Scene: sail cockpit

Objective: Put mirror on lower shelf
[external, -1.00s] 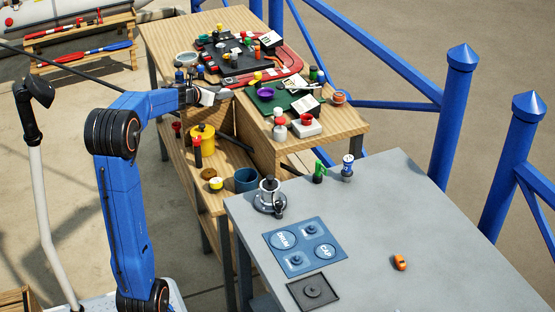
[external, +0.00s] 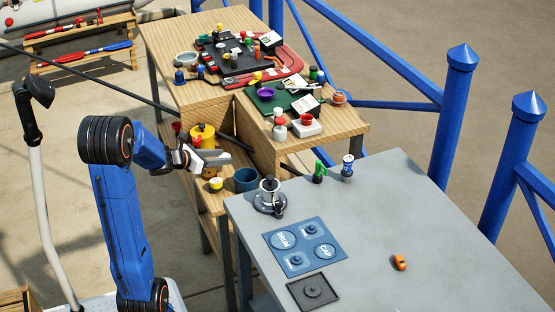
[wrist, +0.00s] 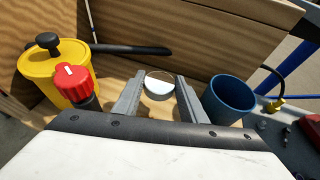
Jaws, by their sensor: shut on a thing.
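My gripper (external: 224,158) is over the lower shelf (external: 212,204) of the wooden bench in the external view. In the wrist view its two grey fingers (wrist: 158,92) are closed about a small round mirror (wrist: 159,86) with a pale face and thin rim. The mirror is hard to make out in the external view. The wooden shelf surface shows below and behind it in the wrist view. I cannot tell the exact height of the mirror above the shelf.
A yellow canister (wrist: 62,78) and a red-capped item (wrist: 76,82) stand left of the fingers. A blue cup (wrist: 228,98) stands close on the right. A black bar (wrist: 135,49) lies behind. The upper bench top (external: 180,98) overhangs part of the shelf.

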